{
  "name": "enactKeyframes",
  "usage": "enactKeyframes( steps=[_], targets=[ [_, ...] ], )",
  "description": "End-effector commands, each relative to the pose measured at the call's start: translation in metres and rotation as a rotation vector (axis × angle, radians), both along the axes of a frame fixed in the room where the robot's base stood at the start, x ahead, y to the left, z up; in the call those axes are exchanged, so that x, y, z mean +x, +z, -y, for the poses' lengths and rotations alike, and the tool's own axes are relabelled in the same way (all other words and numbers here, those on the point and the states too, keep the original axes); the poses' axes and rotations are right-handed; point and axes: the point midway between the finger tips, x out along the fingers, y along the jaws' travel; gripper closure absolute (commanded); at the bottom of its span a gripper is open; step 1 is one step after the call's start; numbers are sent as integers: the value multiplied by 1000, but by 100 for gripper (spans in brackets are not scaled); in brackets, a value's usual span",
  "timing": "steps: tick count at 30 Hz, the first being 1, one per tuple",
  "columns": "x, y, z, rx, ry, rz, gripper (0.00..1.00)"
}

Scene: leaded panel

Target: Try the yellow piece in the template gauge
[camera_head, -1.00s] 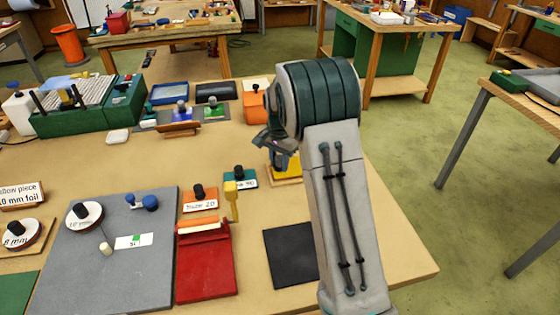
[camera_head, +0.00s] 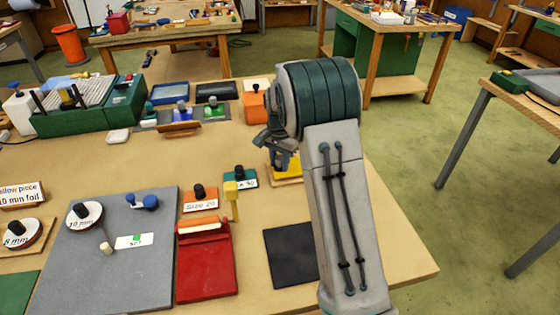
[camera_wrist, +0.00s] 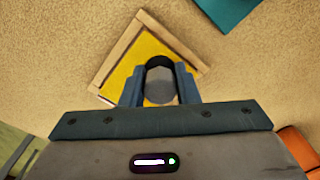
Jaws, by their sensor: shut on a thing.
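The yellow piece (camera_wrist: 136,66) lies flat within the light wooden strips of the template gauge (camera_wrist: 116,52) in the wrist view. Strips show along its upper left and upper right sides. In the head view the yellow piece (camera_head: 284,171) and the wooden gauge (camera_head: 290,182) show just below my gripper, partly hidden by my arm. My gripper (camera_wrist: 160,88) is shut on the dark, grey-topped knob of the yellow piece. The knob hides the middle of the piece, and my gripper body hides its near side. I cannot tell whether its edges touch every strip.
A teal piece (camera_head: 239,180) and an orange piece (camera_head: 200,202) with knobs stand to the left. A red block (camera_head: 206,268), a black mat (camera_head: 290,256) and a grey board (camera_head: 120,275) lie nearer. An orange block (camera_head: 254,108) stands behind. Bare tabletop is at the right.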

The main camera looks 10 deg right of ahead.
Motion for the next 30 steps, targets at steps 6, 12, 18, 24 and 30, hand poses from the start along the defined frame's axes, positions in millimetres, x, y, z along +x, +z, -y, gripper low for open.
enactKeyframes(
  steps=[6, 12, 18, 24, 30],
  targets=[
    [0, -5, 0, 0, 0, 0, 92],
    [0, -8, 0, 0, 0, 1, 92],
    [0, -4, 0, 0, 0, 1, 92],
    [0, 1, 0, 0, 0, 0, 92],
    [0, 1, 0, 0, 0, 0, 92]
  ],
)
